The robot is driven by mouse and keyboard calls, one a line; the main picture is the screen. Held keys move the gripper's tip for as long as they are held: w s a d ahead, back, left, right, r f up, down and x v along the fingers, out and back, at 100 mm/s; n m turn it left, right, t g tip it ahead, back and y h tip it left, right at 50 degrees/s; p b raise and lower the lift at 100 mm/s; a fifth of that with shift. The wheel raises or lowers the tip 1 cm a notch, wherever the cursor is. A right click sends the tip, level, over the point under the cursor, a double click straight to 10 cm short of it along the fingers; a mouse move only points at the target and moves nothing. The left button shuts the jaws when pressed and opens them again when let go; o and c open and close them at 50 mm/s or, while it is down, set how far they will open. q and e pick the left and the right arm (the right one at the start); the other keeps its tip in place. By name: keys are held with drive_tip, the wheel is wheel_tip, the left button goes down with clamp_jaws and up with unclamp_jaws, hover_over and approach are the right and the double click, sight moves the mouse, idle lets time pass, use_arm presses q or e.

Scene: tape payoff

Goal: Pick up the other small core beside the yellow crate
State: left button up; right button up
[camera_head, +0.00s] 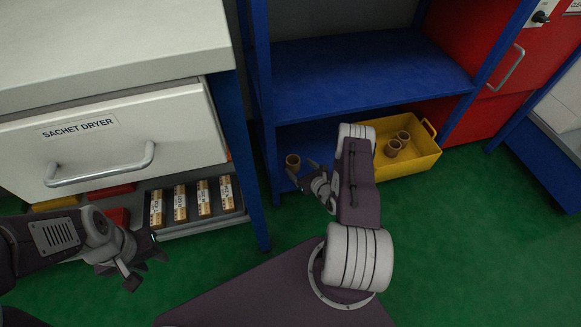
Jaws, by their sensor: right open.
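A small brown core (292,162) stands upright on the lower blue shelf, to the left of the yellow crate. The yellow crate (424,160) sits on the same lower level and holds small brown cores (393,147). My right gripper (302,170) is open, with its fingertips just in front of and to the right of the lone core. I cannot tell whether they touch it. My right arm hides the crate's left part. My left gripper (147,264) looks open and empty, low at the left in front of the drawer unit.
Green floor (480,240) is clear at the right.

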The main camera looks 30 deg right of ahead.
sight(297, 166)
drive_tip(key=shift+w+f, duration=0.25)
drive_tip(key=shift+w, duration=0.1)
drive_tip(key=b+x, duration=0.4)
drive_tip(key=shift+w+a+f+b, duration=0.1)
drive_tip(key=shift+w+f+b, duration=0.05)
drive_tip(key=shift+w+b, duration=0.15)
drive_tip(key=shift+w, duration=0.25)
use_arm(q)
wheel_tip(297, 166, down, 5)
drive_tip(key=shift+f, duration=0.15)
